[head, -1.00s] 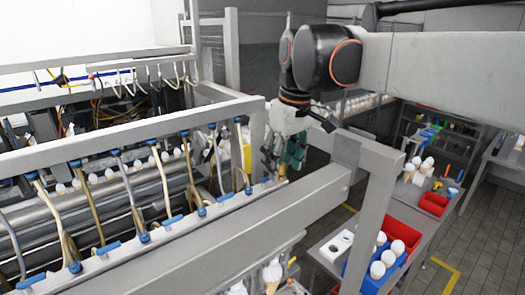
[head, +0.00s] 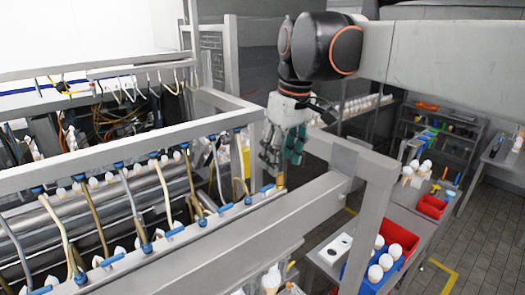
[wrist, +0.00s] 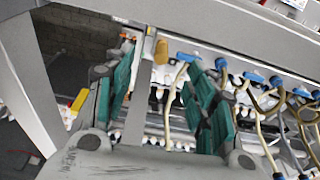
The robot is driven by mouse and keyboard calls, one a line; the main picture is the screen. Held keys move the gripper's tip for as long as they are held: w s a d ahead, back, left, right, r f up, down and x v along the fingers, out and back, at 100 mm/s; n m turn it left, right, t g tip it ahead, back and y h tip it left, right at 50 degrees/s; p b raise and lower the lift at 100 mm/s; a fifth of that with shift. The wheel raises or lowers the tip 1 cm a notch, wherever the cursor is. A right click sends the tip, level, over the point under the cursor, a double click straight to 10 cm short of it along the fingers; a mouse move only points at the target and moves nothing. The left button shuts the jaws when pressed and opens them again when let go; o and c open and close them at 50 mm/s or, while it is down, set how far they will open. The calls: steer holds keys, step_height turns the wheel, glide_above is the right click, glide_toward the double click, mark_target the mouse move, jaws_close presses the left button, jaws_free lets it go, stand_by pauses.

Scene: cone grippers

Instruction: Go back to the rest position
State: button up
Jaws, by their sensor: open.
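My gripper (head: 281,152) hangs below my arm near the centre of the head view, over the far right end of the machine's front rail. Its green-padded fingers point down and are spread apart, with nothing held between them. A tan, peg-like piece (head: 281,178) stands on the rail just under the fingers. In the wrist view my gripper (wrist: 165,90) shows two green fingers wide apart. The tan piece (wrist: 161,50) appears in the gap between them, touching neither finger in that view. Its lower part is hard to make out.
The grey machine frame (head: 245,225) with hoses and blue clips fills the left and centre. A grey post stands right of my gripper. Tiled floor (head: 490,230) is open at the far right.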

stand_by(0.5)
steer(key=s+d+f+m+t+h, duration=0.1)
steer(key=s+d+f+m+t, duration=0.25)
steer(key=s+d+f, duration=0.4)
steer(key=s+d+f+m+t, duration=0.2)
steer(key=s+d+f+m, duration=0.2)
steer(key=s+f, duration=0.65)
step_height(320, 180, down, 37)
steer(key=b, duration=4)
steer(key=shift+s+a+f, duration=0.2)
steer(key=shift+s, duration=0.25)
